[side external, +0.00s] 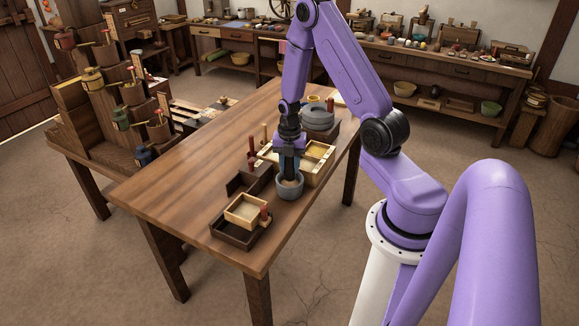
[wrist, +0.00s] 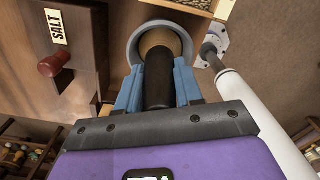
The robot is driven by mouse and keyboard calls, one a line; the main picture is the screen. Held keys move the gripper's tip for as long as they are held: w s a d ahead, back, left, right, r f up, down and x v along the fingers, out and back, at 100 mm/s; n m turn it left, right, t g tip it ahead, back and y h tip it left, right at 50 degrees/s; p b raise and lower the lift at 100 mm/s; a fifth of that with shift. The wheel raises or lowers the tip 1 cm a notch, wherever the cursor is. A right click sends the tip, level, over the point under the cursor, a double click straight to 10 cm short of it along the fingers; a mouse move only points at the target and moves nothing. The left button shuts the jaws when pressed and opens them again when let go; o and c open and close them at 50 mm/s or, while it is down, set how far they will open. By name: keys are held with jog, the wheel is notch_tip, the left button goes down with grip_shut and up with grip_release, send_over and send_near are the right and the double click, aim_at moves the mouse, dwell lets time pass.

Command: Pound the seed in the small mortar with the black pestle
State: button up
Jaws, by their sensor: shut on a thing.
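The small mortar (side external: 291,193) is a grey-blue bowl standing on the wooden table near its right edge. In the wrist view its rim (wrist: 133,45) rings tan seed (wrist: 160,38). My gripper (side external: 290,172) is directly above the mortar, pointing down, with its fingers at the mortar's mouth. In the wrist view my gripper's blue fingers (wrist: 158,84) are shut on the black pestle (wrist: 158,72). The pestle points into the mortar over the seed. Whether its tip touches the seed is not clear. The side view mostly hides the pestle behind the fingers.
A dark tray with a pale wooden box (side external: 245,211) sits left of the mortar. A divided pale box (side external: 318,160) and a grey quern (side external: 320,120) stand behind. The table's left half is clear.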

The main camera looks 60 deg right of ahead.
jog(key=shift+r, duration=2.55)
jog(key=shift+a, duration=0.1)
jog(key=a+r+m, duration=0.3)
jog(key=a+m, duration=0.7)
jog(key=m, duration=0.1)
jog(key=a+r+m, duration=0.2)
jog(key=a+m, duration=0.8)
jog(key=m, duration=0.1)
jog(key=shift+w+a+r+m, duration=0.2)
jog(key=shift+r+m, duration=0.1)
jog(key=shift+r, duration=0.1)
jog(key=shift+d, duration=0.1)
